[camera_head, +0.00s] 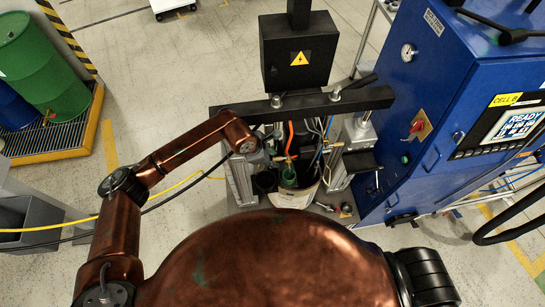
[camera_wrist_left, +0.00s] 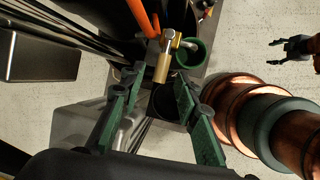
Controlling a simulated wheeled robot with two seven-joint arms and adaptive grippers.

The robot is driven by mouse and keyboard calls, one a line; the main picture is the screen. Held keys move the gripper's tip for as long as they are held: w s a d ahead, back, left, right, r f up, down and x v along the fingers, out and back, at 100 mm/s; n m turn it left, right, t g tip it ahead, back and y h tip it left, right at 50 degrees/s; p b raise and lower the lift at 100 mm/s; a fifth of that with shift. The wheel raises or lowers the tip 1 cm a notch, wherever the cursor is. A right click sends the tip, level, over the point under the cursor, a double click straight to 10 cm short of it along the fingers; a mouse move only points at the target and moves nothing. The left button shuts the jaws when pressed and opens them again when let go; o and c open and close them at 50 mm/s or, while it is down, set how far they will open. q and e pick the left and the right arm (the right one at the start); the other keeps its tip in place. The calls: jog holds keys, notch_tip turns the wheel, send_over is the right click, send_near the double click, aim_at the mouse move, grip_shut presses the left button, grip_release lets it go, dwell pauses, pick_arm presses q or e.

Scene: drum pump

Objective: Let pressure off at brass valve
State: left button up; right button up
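The brass valve (camera_wrist_left: 163,62) shows in the left wrist view, with a brass body and a pale lever on top, below an orange hose. In the head view the valve is small and hard to make out above a green cup (camera_head: 289,178). My left gripper (camera_wrist_left: 160,82) is open, its green-padded fingers on either side of the view and the valve just beyond their tips, apart from them. In the head view the left gripper (camera_head: 251,148) is at the left side of the pump frame. My right gripper (camera_wrist_left: 290,48) shows small and empty, its fingers apart.
A black crossbar (camera_head: 320,103) and a black box with a warning sign (camera_head: 299,58) stand over the pump. The blue cabinet (camera_head: 420,90) closes off the right. Green drum (camera_head: 42,65) stands far left. Cables cross the floor at left.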

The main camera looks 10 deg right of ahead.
pick_arm(q)
jog(key=shift+c, duration=0.4)
grip_shut()
jog(key=shift+s, duration=0.1)
jog(key=s+d+n+t+y+b, duration=0.1)
jog(key=s+d+n+y+b, duration=0.1)
jog(key=n+b, duration=0.3)
jog(key=s+d+n+t+y+b, duration=0.1)
jog(key=s+d+n+y+b, duration=0.2)
jog(key=n, duration=1)
jog(key=shift+s+d+y+b, duration=0.25)
jog(key=shift+d+y+b, duration=0.6)
jog(key=shift+d+y, duration=0.05)
